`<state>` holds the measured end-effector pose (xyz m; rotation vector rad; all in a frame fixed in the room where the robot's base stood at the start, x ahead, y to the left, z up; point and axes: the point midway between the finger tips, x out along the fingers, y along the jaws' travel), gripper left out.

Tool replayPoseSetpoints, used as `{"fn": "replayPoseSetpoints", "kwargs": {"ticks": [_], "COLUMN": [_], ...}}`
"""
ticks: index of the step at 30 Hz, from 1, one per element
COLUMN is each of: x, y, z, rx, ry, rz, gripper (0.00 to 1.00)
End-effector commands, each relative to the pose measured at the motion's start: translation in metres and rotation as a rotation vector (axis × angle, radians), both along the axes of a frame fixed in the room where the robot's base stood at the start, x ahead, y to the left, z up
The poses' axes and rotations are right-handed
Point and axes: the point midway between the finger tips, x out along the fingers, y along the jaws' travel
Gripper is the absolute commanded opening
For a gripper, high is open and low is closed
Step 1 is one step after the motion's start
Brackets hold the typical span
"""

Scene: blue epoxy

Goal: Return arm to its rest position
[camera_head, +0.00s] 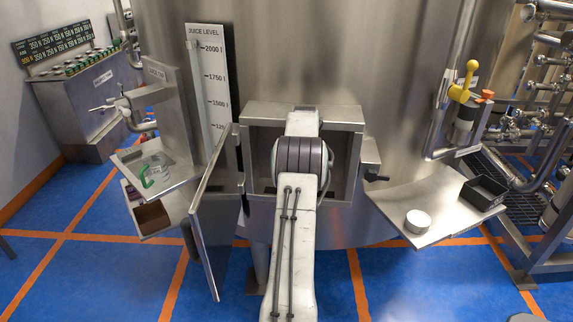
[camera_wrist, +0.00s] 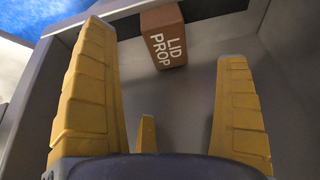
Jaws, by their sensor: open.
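My gripper (camera_wrist: 165,100) shows in the wrist view with its yellow fingers spread wide and nothing between them. A brown block marked "LID PROP" (camera_wrist: 163,36) stands beyond the fingertips, apart from them, by the grey inner wall of a box. In the head view my arm reaches forward into an open steel box (camera_head: 342,113) on the tank's front. My gripper is hidden there behind my own arm. The box's door (camera_head: 213,215) hangs open to the left of my arm.
A right-hand shelf (camera_head: 440,203) holds a white round container (camera_head: 418,221) and a black tray (camera_head: 483,192). A left-hand shelf (camera_head: 180,172) holds a clear cup with a green handle (camera_head: 155,172). A black handle (camera_head: 376,177) sticks out right of the box. Blue floor lies below.

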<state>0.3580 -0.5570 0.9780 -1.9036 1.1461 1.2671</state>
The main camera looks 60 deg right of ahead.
Motion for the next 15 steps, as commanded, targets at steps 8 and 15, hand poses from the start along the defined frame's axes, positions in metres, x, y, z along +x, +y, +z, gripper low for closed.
{"fn": "replayPoseSetpoints", "kwargs": {"ticks": [8, 15], "x": [0.0, -0.008], "y": [0.0, 0.014], "z": [0.0, -0.019], "rx": [0.0, 0.053], "ry": [0.0, 0.03], "rz": [0.0, 0.005], "gripper": [0.93, 0.93]}}
